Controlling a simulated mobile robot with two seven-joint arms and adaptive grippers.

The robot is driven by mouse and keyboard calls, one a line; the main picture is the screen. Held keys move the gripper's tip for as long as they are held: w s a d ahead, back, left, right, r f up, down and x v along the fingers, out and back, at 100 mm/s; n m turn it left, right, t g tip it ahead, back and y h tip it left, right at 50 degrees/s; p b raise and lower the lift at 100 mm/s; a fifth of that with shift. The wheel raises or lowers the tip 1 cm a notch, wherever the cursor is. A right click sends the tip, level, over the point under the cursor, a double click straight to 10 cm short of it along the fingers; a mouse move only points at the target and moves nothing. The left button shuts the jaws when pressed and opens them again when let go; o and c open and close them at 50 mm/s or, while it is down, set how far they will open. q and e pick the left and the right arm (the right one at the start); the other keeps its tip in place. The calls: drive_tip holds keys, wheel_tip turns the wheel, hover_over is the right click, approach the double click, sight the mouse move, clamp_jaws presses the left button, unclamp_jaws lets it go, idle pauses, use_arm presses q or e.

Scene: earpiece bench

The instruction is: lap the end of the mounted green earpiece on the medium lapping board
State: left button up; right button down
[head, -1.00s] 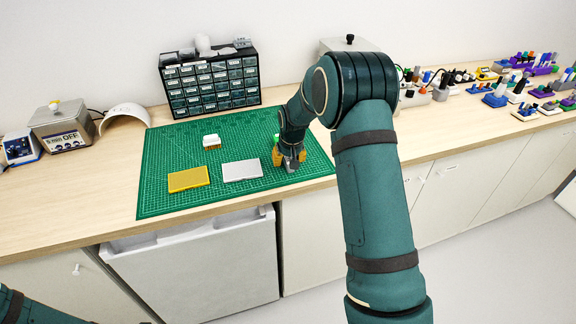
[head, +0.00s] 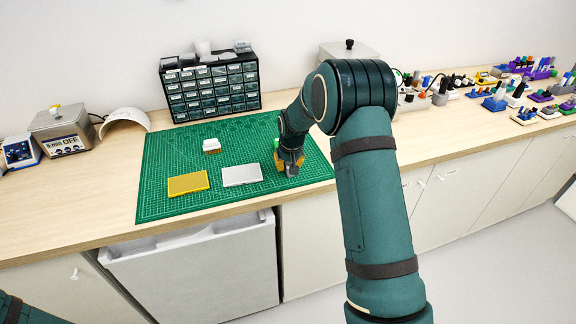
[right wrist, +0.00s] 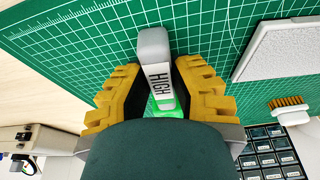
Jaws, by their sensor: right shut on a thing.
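My right gripper (head: 290,163) is low over the right part of the green cutting mat (head: 165,150). In the right wrist view its yellow fingers (right wrist: 156,78) are shut on a grey block marked HIGH (right wrist: 153,45). The green earpiece (right wrist: 165,106) shows as a bright green piece at the block's near end, partly hidden by my gripper. Two flat boards lie left of the gripper: a yellow one (head: 188,183) and a light grey one (head: 241,176). I cannot tell which is the medium one. The grey board also shows in the right wrist view (right wrist: 282,48). My left gripper is out of view.
A small white brush with orange bristles (head: 211,145) stands on the mat behind the boards. A drawer cabinet (head: 211,89) is at the back. A heater-like box (head: 62,130) is at left. Several small tools (head: 495,102) crowd the right bench. The mat's left is clear.

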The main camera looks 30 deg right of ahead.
wheel_tip(320, 180, up, 10)
drive_tip(key=p, duration=0.6)
idle(0.7)
